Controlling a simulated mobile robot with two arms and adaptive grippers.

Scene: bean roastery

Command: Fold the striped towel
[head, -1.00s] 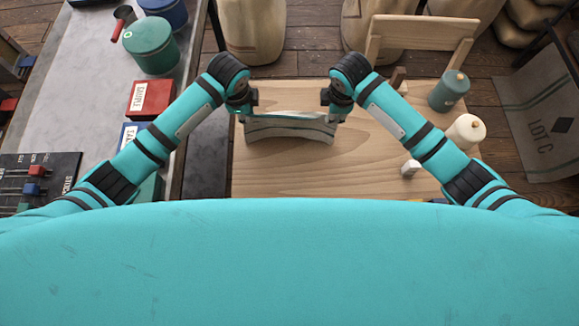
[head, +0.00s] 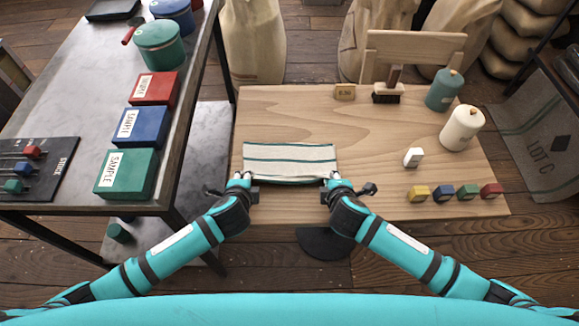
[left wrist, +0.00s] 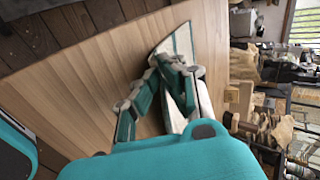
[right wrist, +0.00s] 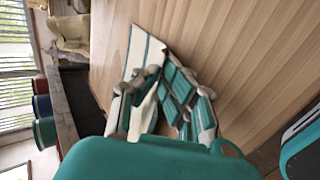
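The striped towel (head: 290,160), white with dark green stripes, spreads as a narrow rectangle on the near left part of the wooden table. Its near edge sags slightly between my grippers. My left gripper (head: 242,180) is at its near left corner, and my right gripper (head: 329,180) is at its near right corner. In the left wrist view, the fingers close around the towel's edge (left wrist: 182,42). In the right wrist view, a strip of towel (right wrist: 141,50) runs between the fingertips. The fingers partly hide both corners.
The wooden table (head: 390,150) is bare behind the towel. A grey bench (head: 85,110) with sample boxes is left.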

